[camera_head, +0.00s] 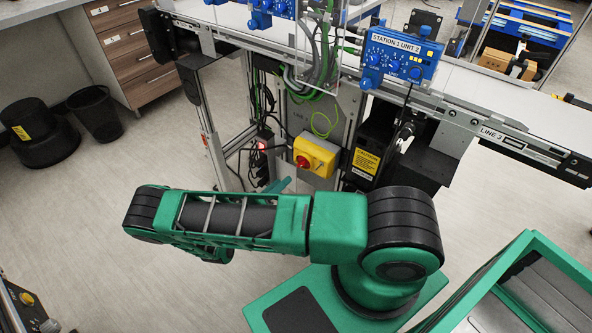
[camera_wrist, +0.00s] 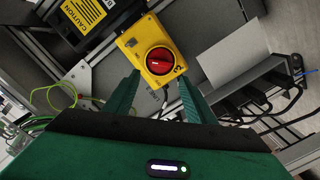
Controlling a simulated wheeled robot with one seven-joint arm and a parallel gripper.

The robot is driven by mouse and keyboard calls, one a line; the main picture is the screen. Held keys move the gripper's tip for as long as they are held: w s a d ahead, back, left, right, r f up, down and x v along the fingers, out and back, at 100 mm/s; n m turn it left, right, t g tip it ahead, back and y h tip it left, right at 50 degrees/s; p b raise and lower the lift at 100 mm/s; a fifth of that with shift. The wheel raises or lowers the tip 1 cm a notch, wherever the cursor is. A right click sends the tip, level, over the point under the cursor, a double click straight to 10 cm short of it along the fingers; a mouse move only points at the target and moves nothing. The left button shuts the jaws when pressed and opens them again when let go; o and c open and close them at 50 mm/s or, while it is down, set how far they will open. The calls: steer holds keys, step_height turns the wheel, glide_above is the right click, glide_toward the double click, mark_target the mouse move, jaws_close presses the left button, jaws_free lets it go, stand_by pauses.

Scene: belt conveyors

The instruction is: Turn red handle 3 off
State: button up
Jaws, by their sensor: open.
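The red handle (camera_wrist: 160,61) is a round rotary knob on a yellow switch box (camera_wrist: 129,41). In the wrist view it lies just beyond the fingertips, near the middle top. In the head view the red handle (camera_head: 303,161) and its yellow box (camera_head: 322,152) sit on the front of the conveyor frame. My gripper (camera_wrist: 158,90) is open, with green fingers on either side below the knob and nothing between them. I cannot tell whether the fingers touch the box. In the head view my arm hides most of the gripper. The handle's number is not readable.
A black unit with a yellow caution label (camera_head: 366,162) stands right of the box. Loose green and black cables (camera_wrist: 60,98) hang nearby. The LINE 3 conveyor rail (camera_head: 510,143) runs above. Open floor (camera_head: 70,215) lies to the left, with black bins (camera_head: 97,112) beyond.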

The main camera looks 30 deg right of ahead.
mark_target(299, 166)
steer(key=shift+t, duration=0.4)
steer(key=x, duration=1)
steer(key=shift+d+f, duration=0.25)
steer(key=shift+d, duration=0.15)
steer(key=c, duration=1)
